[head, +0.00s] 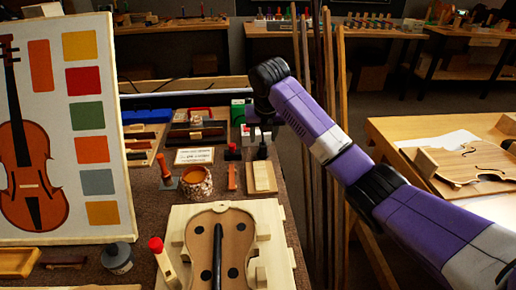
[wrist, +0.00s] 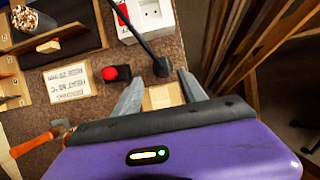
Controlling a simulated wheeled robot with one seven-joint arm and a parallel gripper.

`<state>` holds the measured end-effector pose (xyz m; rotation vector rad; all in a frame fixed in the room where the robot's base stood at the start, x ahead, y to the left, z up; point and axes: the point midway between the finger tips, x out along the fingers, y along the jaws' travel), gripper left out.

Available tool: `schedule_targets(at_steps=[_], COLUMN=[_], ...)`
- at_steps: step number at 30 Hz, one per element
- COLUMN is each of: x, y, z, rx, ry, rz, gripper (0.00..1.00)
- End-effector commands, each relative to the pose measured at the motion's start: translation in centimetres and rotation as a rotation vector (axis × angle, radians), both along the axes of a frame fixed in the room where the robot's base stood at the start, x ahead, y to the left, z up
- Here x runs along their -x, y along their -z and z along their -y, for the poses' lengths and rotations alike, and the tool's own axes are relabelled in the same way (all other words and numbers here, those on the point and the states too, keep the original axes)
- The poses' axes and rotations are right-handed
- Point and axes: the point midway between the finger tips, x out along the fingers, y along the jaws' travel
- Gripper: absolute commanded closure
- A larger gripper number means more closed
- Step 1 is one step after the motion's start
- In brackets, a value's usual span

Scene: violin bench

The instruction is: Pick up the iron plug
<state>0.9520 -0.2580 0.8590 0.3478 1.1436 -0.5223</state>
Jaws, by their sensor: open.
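The iron plug, a small black piece with a black cord, stands on the brown bench top; I take it to be the dark piece in the wrist view (wrist: 162,67). Its cord runs up and left past a white socket box (wrist: 153,16). My gripper (wrist: 160,77) is open and empty, with its grey fingertips apart just short of the plug, which shows between and slightly beyond them. In the head view the plug is a small dark shape (head: 262,152) below my gripper (head: 263,120), whose fingers are hard to make out there.
A black block with a red knob (wrist: 116,73) stands left of the plug. A pale wood block (wrist: 163,96) lies between the fingers in the wrist view. A printed card (wrist: 67,82) lies further left. Upright wood strips (head: 318,130) stand close on the right.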

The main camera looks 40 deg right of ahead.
Motion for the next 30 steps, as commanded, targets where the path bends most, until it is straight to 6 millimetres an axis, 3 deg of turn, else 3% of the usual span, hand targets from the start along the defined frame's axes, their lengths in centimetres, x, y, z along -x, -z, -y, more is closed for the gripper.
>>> schedule_targets(at_steps=[15, 25, 26, 30], x=[-2.0, -2.3, -2.3, -2.3], y=[5.7, 6.4, 6.4, 6.4], z=[1.9, 2.1, 2.1, 2.1], rx=[-0.001, -0.001, -0.001, -0.001], ry=[0.001, 0.001, 0.001, 0.001], rz=[-0.001, 0.002, 0.002, 0.002], gripper=[0.51, 0.51, 0.53, 0.80])
